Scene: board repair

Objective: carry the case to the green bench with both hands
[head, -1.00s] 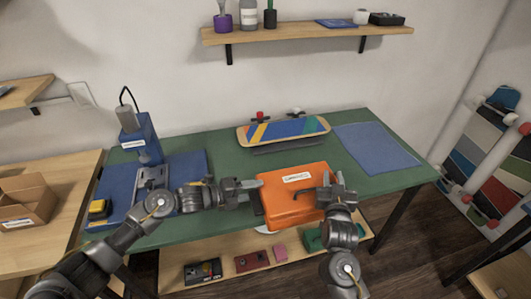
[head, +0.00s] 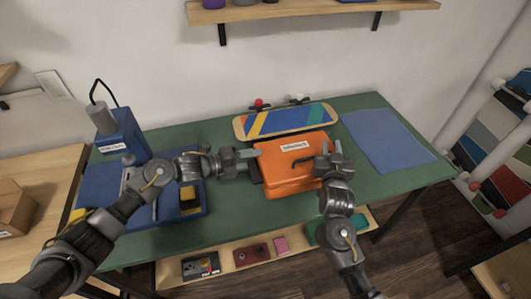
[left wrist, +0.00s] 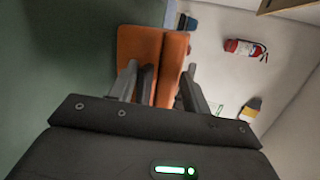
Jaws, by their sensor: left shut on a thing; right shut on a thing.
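The orange case (head: 283,175) with a white label shows at the middle of the head view, over the front part of the green bench (head: 240,215). I cannot tell whether it touches the top. My left gripper (head: 250,163) is shut on the case's left side. My right gripper (head: 326,158) is shut on its right side; its fingers cover part of that side. In the left wrist view the orange case (left wrist: 140,48) lies between the left gripper's fingers (left wrist: 163,75).
A striped skateboard deck (head: 285,121) lies close behind the case. A blue mat (head: 388,140) lies on the right of the bench, and a blue drill press (head: 122,135) stands at the left. A low shelf (head: 225,262) holds several small items.

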